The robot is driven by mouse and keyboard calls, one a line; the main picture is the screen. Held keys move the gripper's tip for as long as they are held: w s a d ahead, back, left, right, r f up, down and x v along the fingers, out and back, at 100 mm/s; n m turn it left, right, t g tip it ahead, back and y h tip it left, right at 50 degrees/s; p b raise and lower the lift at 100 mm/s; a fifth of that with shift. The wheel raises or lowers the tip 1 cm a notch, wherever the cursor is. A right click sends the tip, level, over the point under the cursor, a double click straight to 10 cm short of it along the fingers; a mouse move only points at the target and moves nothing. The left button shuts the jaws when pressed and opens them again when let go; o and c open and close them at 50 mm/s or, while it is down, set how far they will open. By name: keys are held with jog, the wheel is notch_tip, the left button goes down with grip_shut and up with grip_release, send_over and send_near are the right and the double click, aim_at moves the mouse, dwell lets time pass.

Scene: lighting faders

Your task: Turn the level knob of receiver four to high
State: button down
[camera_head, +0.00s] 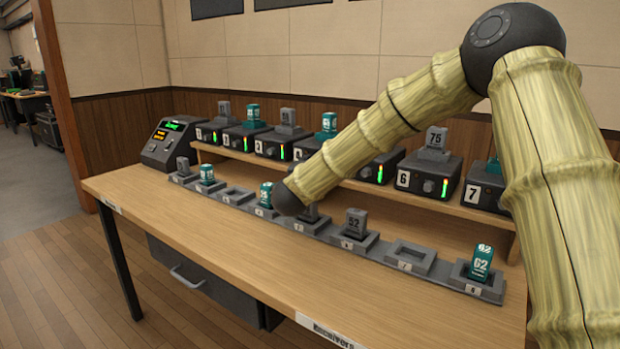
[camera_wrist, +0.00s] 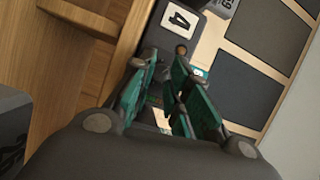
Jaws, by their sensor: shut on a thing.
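Receiver four (camera_wrist: 179,18) shows in the wrist view as a dark box with a white "4" label at the top. In the head view, receiver four (camera_head: 307,147) is partly covered by my arm. My gripper (camera_wrist: 165,54) has its two teal-and-dark fingers reaching to the receiver's front, beside the label. It is shut on the level knob, which is mostly hidden between the fingertips. The knob's setting cannot be read. In the head view my gripper and the knob are hidden behind my arm.
Other receivers, such as six (camera_head: 430,177) and seven (camera_head: 485,188), stand along the wooden shelf. A grey charging strip (camera_head: 333,236) with several packs lies in front on the table (camera_head: 240,240). A console (camera_head: 168,143) stands at the left end. The table's front is clear.

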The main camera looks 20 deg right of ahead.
jog(key=shift+d+f+m+h+b, duration=0.15)
jog(key=shift+f+m+h+b, duration=0.2)
jog(key=shift+m+b, duration=0.85)
jog(key=shift+r+t, duration=0.1)
jog(key=shift+t, duration=0.2)
jog(key=c, duration=1.3)
grip_release()
jog(key=shift+s, duration=0.1)
jog(key=shift+v, duration=4)
